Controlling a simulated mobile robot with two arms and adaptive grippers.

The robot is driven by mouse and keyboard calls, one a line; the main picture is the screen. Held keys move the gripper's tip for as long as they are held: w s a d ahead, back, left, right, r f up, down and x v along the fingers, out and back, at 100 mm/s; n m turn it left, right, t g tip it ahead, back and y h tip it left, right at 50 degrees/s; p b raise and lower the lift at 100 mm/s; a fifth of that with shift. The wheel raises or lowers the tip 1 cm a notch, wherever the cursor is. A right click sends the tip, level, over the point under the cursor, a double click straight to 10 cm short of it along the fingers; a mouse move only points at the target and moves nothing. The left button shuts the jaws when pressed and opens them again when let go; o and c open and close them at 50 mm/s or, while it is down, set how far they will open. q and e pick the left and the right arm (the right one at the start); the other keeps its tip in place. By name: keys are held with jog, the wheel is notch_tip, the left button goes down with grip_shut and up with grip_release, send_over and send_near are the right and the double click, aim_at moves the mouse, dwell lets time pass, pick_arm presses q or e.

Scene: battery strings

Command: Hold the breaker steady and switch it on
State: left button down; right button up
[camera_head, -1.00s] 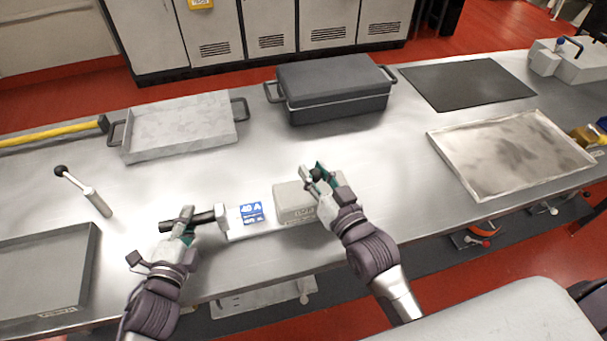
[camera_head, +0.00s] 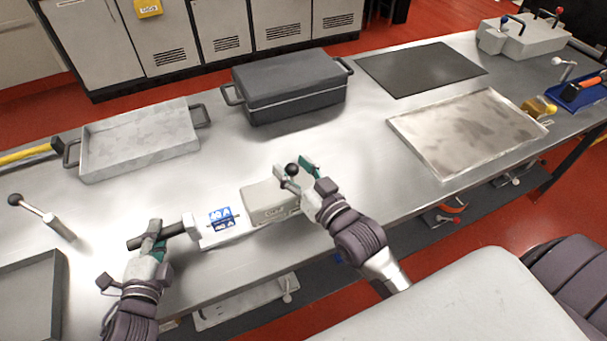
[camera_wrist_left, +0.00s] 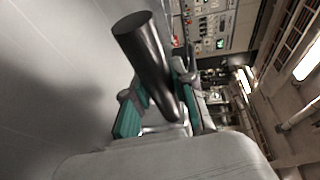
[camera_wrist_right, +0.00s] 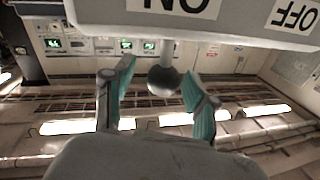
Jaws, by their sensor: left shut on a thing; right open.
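The breaker (camera_head: 268,205) is a pale grey box on the metal bench, with a white plate carrying blue 40 A labels (camera_head: 222,218) at its left. A black bar handle (camera_head: 178,230) sticks out from that plate's left end. My left gripper (camera_head: 155,238) is shut on this handle, which also shows between its fingers in the left wrist view (camera_wrist_left: 145,50). The breaker's lever has a black ball knob (camera_head: 292,169). My right gripper (camera_head: 303,170) is open around the knob, which sits between its fingers in the right wrist view (camera_wrist_right: 163,79), by the ON mark; OFF shows further right.
A dark lidded box (camera_head: 290,95) and a grey tray (camera_head: 140,150) stand behind the breaker. A stained tray (camera_head: 465,140) and a dark mat (camera_head: 420,68) lie to the right. A loose lever (camera_head: 45,218) stands at the left. Bench between is bare.

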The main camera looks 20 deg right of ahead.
pick_arm(q)
jog(key=shift+s+f, duration=0.15)
jog(key=shift+f, duration=0.35)
pick_arm(e)
jog(key=s+d, duration=0.2)
jog(key=s, duration=0.9)
jog(key=shift+s+d, duration=0.2)
jog(key=shift+s, duration=0.15)
pick_arm(q)
jog(key=c, duration=1)
grip_release()
jog(key=shift+o, duration=0.6)
jog(key=shift+a+r, duration=0.1)
jog(key=shift+r, duration=0.05)
pick_arm(e)
jog(key=shift+w, duration=0.1)
pick_arm(q)
jog(key=shift+r, duration=0.1)
jog(key=v, duration=1.1)
jog(key=shift+s+a, duration=0.1)
jog(key=shift+s, duration=0.25)
